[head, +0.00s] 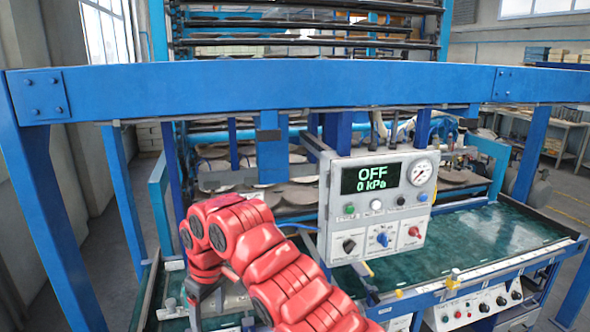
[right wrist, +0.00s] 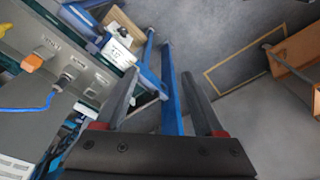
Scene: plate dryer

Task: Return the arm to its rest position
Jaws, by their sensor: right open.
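My red right arm (head: 270,265) rises from the bottom of the head view. It bends over to the left in front of the plate dryer's control panel (head: 378,205), and its wrist end points down near the bottom edge. In the right wrist view my right gripper (right wrist: 160,75) is open, with two dark fingers apart and nothing held between them. A blue post (right wrist: 170,95) shows behind the gap between the fingers, over grey floor. My left gripper is not in view.
A blue crossbeam (head: 270,90) spans the frame above the arm. The panel display reads OFF, 0 kPa. A green bench top (head: 470,240) lies to the right. In the right wrist view, grey switch housings (right wrist: 85,70) are at left and an orange-brown box (right wrist: 295,55) at right.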

